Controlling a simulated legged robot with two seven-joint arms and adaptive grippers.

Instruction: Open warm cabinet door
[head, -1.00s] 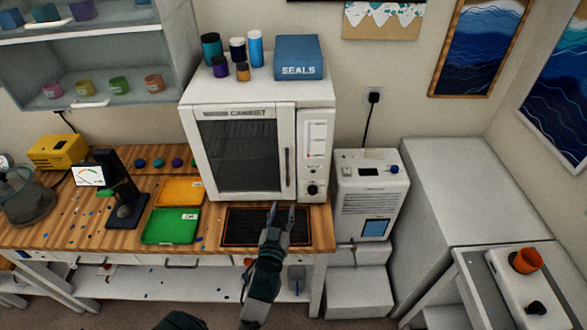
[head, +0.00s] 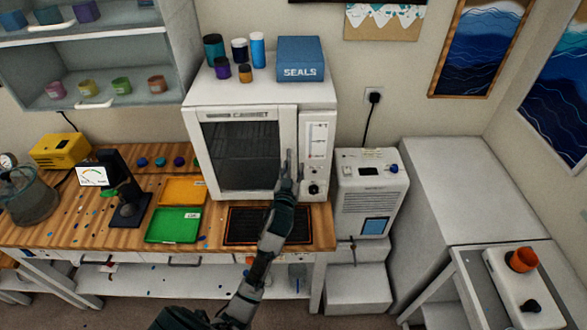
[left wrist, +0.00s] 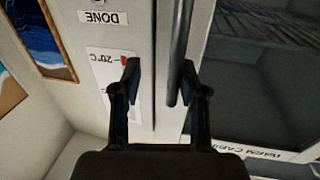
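The white warm cabinet (head: 316,95) stands on the wooden bench, its dark-windowed door (head: 240,155) shut. My left gripper (head: 289,158) is raised in front of the door's right edge, over the vertical handle, which it mostly hides in the head view. In the left wrist view, upside down, the dark handle bar (left wrist: 179,45) runs between the fingers of the left gripper (left wrist: 160,78), close to the right finger. The fingers are apart and not closed on the bar. My right gripper is not in view.
Jars (head: 257,50) and a blue SEALS box (head: 300,59) sit on the cabinet. A black mat (head: 240,238) lies before it, with green (head: 175,225) and orange (head: 184,190) trays to the left. A white unit (head: 370,190) stands to the right.

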